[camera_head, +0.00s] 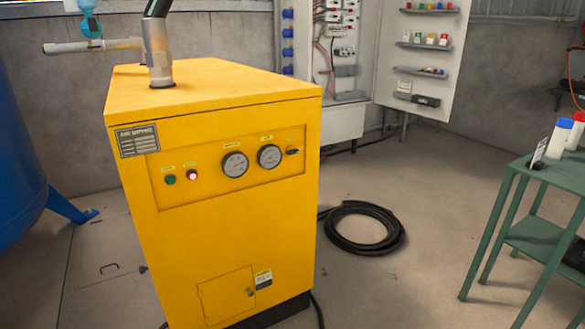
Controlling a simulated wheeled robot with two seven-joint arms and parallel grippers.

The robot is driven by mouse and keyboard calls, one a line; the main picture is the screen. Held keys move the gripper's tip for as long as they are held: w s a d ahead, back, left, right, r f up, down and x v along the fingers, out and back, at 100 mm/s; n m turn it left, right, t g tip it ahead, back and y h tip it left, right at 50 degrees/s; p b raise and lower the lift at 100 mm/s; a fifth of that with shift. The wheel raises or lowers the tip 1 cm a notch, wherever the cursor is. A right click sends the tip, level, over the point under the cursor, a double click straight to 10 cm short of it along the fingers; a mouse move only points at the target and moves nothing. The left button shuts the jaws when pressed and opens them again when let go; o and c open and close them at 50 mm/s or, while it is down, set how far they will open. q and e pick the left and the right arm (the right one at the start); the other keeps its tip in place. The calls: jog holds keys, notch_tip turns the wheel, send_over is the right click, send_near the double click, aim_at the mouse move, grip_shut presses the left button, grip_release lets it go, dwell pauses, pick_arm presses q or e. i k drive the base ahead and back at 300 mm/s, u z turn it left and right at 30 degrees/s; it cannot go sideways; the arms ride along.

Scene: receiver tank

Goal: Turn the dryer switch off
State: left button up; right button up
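The yellow air dryer (220,240) stands in the middle of the view, its front panel facing me. A small black switch (292,152) sits at the right end of the panel, right of two round gauges (235,164). Its exact position is too small to tell. At the panel's left end are a green button or lamp (170,179) and a red lamp (191,175) that looks lit. Neither of my grippers shows in the head view.
A blue tank (18,160) with a splayed foot stands at the left. A coiled black hose (362,228) lies on the floor right of the dryer. A green table (548,178) with bottles stands at the right. An open electrical cabinet (335,50) is behind. Floor between dryer and table is mostly clear.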

aim_at(291, 150)
jog(key=u, duration=0.35)
jog(key=i, duration=1.05)
